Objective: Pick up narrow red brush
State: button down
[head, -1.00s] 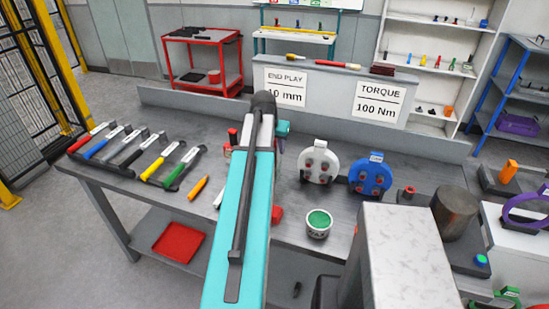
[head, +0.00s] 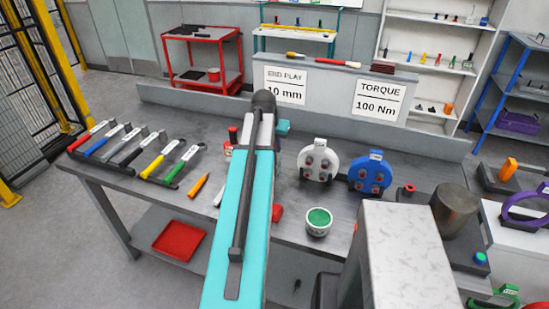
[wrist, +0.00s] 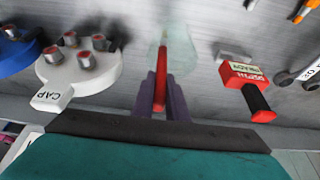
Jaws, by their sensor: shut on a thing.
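My gripper shows in the wrist view (wrist: 161,95), its two purple fingers shut on a narrow red thing (wrist: 163,50). A pale, see-through patch lies around the far end of the red thing. I cannot tell for sure that it is the brush. In the head view my arm hides the gripper and what it holds. A red-handled brush-like thing (head: 331,63) lies on the ledge behind the bench, beside a yellow-handled one (head: 294,56).
A white cap (head: 318,163) and a blue cap (head: 370,174) stand on the bench right of my arm, with a green-topped tub (head: 319,222) in front. A red block (wrist: 243,76) is right of the fingers in the wrist view.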

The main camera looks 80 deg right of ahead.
jog(key=shift+r, duration=0.1)
notch_tip(320, 180, up, 18)
jog(key=b, duration=0.5)
dwell(0.7)
dwell(0.6)
